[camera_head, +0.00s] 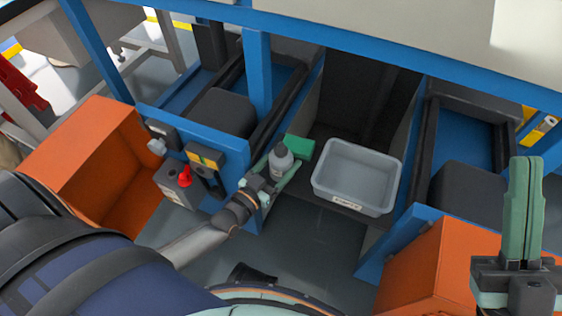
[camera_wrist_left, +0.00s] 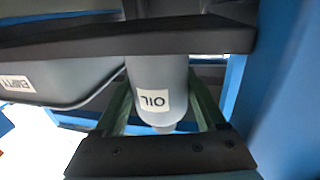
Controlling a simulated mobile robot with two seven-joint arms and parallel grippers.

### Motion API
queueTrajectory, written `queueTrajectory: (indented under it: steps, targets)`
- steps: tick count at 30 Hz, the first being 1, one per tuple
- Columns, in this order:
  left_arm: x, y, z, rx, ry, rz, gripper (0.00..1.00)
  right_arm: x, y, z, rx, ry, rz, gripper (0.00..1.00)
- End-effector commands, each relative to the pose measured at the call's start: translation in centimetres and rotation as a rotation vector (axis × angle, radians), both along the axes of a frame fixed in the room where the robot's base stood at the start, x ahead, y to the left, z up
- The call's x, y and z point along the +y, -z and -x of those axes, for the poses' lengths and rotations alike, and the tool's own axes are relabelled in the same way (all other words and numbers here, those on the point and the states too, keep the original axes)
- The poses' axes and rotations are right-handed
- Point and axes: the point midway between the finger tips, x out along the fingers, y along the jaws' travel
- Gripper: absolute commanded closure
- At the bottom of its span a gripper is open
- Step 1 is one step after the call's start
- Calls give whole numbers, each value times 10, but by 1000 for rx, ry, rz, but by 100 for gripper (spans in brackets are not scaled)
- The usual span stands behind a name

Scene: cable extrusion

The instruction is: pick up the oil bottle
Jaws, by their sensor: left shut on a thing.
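The oil bottle (camera_head: 281,159) is grey with a narrow top and stands upright by the dark shelf, left of the grey bin. In the left wrist view the bottle (camera_wrist_left: 143,75) appears upside down, with its white OIL label facing the camera, between the two green fingers. My left gripper (camera_head: 277,178) is shut on the bottle. The bottle's base is hidden behind the dark shelf edge in the wrist view, so I cannot tell if it touches the shelf. My right gripper (camera_head: 523,205) points up at the right edge, away from the bottle; its finger gap is unclear.
A grey bin (camera_head: 352,202) sits close to the bottle's right on the dark shelf (camera_wrist_left: 60,42). Blue frame posts (camera_head: 258,75) flank the bay. Orange boxes (camera_head: 88,150) stand left and right. A red-topped device (camera_head: 182,180) is at left.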

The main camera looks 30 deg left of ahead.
Motion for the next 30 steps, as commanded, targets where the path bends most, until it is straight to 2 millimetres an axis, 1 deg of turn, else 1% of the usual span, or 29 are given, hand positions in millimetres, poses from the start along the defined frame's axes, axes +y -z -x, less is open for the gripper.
queueTrajectory:
  steps: [1,9,10,17,20,23,26,30]
  targets:
    - [0,0,0,0,0,0,60,0,0,0,0,0,0,100]
    - [0,0,0,0,0,0,90,0,0,0,0,0,-2,100]
    - [0,-1,0,-2,0,0,92,0,0,0,0,0,-2,100]
    - [0,-2,0,-2,0,0,92,0,-1,0,0,0,-2,100]
    - [0,-6,0,-2,0,0,92,0,-4,0,0,0,-2,100]
    - [0,-15,0,-4,-1,2,92,-1,-10,0,-2,0,-5,100]
    - [0,-29,0,-4,0,3,92,-1,-19,1,-4,0,-8,100]
    - [0,-56,0,-4,-1,3,92,-2,-36,2,-18,5,-4,100]
